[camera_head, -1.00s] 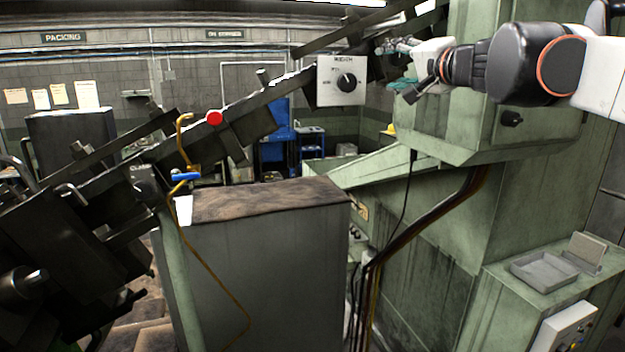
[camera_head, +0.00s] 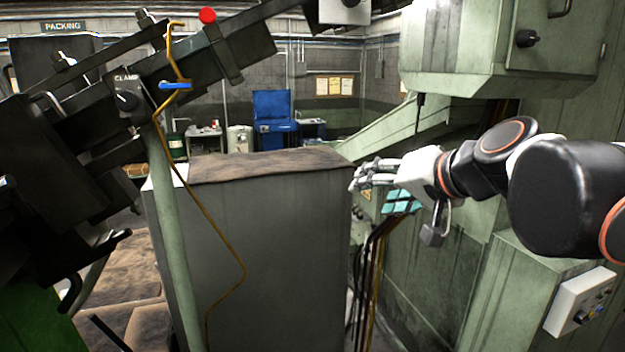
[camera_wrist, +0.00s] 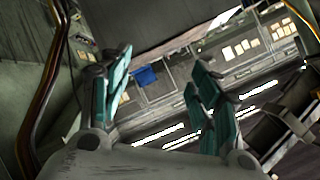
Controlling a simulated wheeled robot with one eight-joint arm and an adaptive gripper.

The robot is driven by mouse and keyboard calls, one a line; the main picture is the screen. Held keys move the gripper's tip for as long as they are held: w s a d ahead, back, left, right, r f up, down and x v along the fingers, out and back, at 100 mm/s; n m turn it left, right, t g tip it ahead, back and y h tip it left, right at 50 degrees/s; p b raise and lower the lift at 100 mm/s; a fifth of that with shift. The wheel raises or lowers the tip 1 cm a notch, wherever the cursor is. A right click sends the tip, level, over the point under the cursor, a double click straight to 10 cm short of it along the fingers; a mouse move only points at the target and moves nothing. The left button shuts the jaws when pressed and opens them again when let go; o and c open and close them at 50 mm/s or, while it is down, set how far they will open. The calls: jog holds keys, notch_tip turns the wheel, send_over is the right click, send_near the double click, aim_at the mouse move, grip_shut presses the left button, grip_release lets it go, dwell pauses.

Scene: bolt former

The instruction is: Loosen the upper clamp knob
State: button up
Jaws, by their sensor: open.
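A black knob (camera_head: 126,100) sits on a plate marked CLAMP on the dark machine at the left of the head view. I cannot tell whether it is the upper clamp knob. Another dark knob (camera_head: 349,3) is partly cut off on a pale box at the top edge. My gripper (camera_head: 361,178) is open and empty right of the grey cabinet, well apart from the clamp plate. In the wrist view my gripper's two fingers (camera_wrist: 158,85) stand apart with nothing between them. No clamp knob is clear in the wrist view.
The grey cabinet (camera_head: 265,245) with a brown cloth top stands between my gripper and the clamp plate. A yellow pipe with a blue lever (camera_head: 176,86) runs beside the plate. A red knob (camera_head: 208,15) is above. Dark cables (camera_head: 375,260) hang below my gripper.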

jog(key=s+d+f+n+g+h+b, duration=0.1)
jog(key=s+f+b, duration=0.4)
jog(key=f, duration=0.8)
jog(key=s+d+f+n+g+h+b, duration=0.1)
jog(key=s+d+f+h+b, duration=0.2)
jog(key=f, duration=1.1)
jog(key=s+d+f+n+g+h+b, duration=0.1)
jog(key=s+f+b, duration=0.6)
jog(key=f, duration=0.7)
jog(key=s+d+g, duration=0.1)
jog(key=s+d, duration=0.1)
jog(key=shift+s+d+h+b, duration=0.25)
jog(key=shift+d+h+b, duration=0.05)
jog(key=shift+h+b, duration=0.1)
jog(key=shift+s, duration=0.1)
